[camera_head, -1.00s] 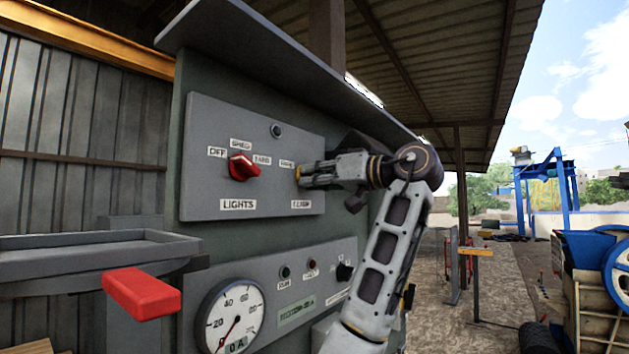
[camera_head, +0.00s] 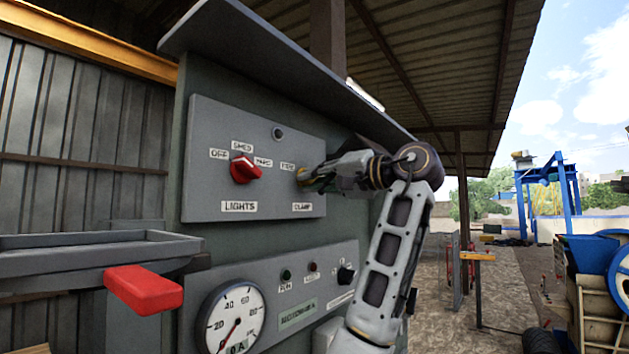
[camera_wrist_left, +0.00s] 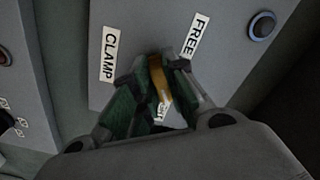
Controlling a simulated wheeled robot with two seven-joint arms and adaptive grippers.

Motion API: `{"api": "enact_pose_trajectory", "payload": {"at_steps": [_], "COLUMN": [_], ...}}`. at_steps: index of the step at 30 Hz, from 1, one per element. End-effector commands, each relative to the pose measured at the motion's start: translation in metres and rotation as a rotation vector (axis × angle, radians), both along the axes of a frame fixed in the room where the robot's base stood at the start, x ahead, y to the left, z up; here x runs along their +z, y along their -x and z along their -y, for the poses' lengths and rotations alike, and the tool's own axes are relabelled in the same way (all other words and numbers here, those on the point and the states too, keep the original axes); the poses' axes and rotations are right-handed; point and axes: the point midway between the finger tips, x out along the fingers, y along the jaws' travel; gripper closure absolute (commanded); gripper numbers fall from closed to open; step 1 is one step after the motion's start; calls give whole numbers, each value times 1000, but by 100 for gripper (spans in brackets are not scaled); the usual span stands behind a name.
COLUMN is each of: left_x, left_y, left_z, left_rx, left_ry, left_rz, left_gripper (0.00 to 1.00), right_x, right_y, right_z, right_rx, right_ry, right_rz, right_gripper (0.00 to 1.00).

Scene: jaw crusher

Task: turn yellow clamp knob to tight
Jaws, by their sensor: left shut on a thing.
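The yellow clamp knob (camera_head: 301,177) is on the upper grey panel, right of the red lights knob, and mostly hidden by my gripper. In the left wrist view the yellow knob (camera_wrist_left: 158,80) shows between the two fingers, near the CLAMP label (camera_wrist_left: 109,53) and the FREE label (camera_wrist_left: 191,36). Another label is partly hidden between the fingers. My left gripper (camera_head: 312,179) is shut on the knob; its fingertips also show in the left wrist view (camera_wrist_left: 154,72). My right gripper is not in view.
The red lights knob (camera_head: 245,169) sits left on the same panel (camera_head: 215,120). Below are a gauge (camera_head: 235,318), small lamps and a black knob (camera_head: 345,273). A red handle (camera_head: 144,290) juts out at lower left. A roof edge (camera_head: 290,70) overhangs the panel.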

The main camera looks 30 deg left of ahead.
Motion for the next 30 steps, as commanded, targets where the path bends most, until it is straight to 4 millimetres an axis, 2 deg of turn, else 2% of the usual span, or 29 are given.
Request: {"api": "enact_pose_trajectory", "payload": {"at_steps": [7,21,22,24,27,30], "left_x": [1,1,1,1,1,1], "left_y": [0,0,0,0,0,0], "left_z": [0,0,0,0,0,0], "left_rx": [-1,-2,-2,-2,-1,-1], "left_ry": [-8,-10,-10,-10,-9,-9], "left_rz": [-75,-90,-90,-90,-89,-89], "left_gripper": [100,100,83,74,64,64], "right_x": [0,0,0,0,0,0], "right_y": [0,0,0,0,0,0], "right_z": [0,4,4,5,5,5], "right_rx": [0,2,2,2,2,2], "right_ry": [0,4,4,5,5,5], "right_rz": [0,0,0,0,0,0], "right_gripper": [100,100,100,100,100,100]}}
